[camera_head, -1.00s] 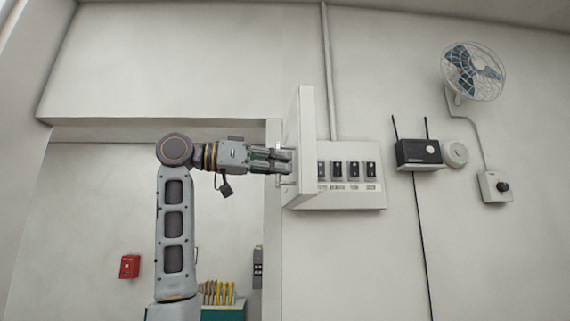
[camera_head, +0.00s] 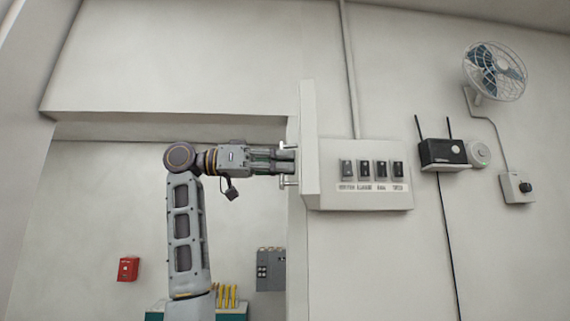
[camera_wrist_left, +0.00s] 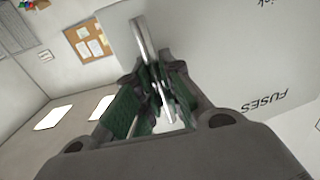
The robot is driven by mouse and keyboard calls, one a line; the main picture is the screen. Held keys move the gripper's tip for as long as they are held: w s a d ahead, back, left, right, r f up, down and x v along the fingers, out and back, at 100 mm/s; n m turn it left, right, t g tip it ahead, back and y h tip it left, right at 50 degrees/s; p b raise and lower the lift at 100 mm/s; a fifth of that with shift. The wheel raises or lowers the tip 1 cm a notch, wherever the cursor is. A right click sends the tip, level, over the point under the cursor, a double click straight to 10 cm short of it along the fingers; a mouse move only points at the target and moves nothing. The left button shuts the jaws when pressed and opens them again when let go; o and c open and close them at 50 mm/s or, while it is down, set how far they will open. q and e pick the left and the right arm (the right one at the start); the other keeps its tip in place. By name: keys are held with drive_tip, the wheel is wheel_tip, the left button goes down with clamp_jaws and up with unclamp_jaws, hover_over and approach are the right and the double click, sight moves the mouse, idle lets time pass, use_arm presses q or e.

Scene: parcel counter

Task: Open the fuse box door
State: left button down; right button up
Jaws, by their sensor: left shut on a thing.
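The white fuse box (camera_head: 365,199) is on the wall, with several dark switches in a row above small labels. Its door (camera_head: 309,130) stands swung out from the left side, seen nearly edge-on in the head view. My left gripper (camera_head: 288,162) is at the door's outer face, shut on the metal door handle (camera_head: 282,146). In the left wrist view the gripper's green-padded fingers (camera_wrist_left: 155,98) close around the handle bar (camera_wrist_left: 148,45), and the door face (camera_wrist_left: 215,60) shows the word FUSES. My right gripper is in neither view.
A black router (camera_head: 444,153), a round white device (camera_head: 480,154) and a fan (camera_head: 495,70) are on the wall to the right. A conduit (camera_head: 350,70) rises above the box. A red box (camera_head: 128,269) and a grey panel (camera_head: 270,269) are in the recess behind my arm.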

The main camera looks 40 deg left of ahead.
use_arm(q)
drive_tip(key=shift+d, duration=0.1)
drive_tip(key=c, duration=1.8)
unclamp_jaws()
drive_tip(key=v, duration=1.2)
